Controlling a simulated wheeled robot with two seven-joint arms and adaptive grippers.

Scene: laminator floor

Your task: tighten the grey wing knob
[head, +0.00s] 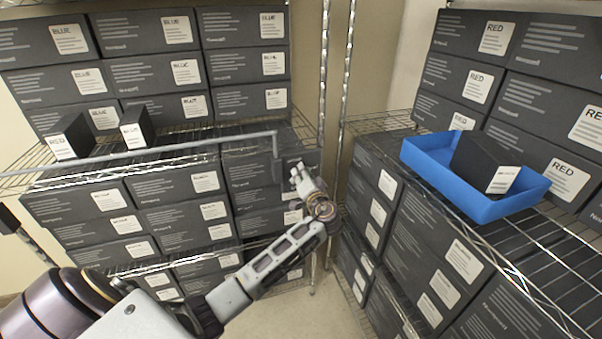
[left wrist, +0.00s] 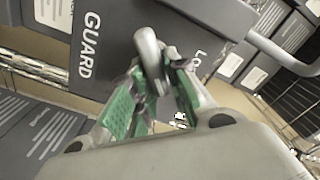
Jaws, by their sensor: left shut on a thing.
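The grey wing knob (left wrist: 150,52) shows in the left wrist view as a rounded grey piece standing out from a dark panel (left wrist: 110,60) lettered "GUARD" and, partly hidden, "LO". My left gripper (left wrist: 152,92), with green finger pads, is shut on the knob, one finger on each side. In the head view my left arm reaches up from the lower left, and the left gripper (head: 304,182) is at the panel by the end of a long grey bar (head: 200,143). The knob is too small to make out clearly there. My right gripper is not in view.
Wire shelves with dark boxes labelled BLUE (head: 152,72) stand behind and left. On the right, a blue tray (head: 430,160) holding a black box (head: 480,160) sits on a wire shelf before boxes labelled RED (head: 540,100). Bare floor (head: 310,315) shows between the shelves.

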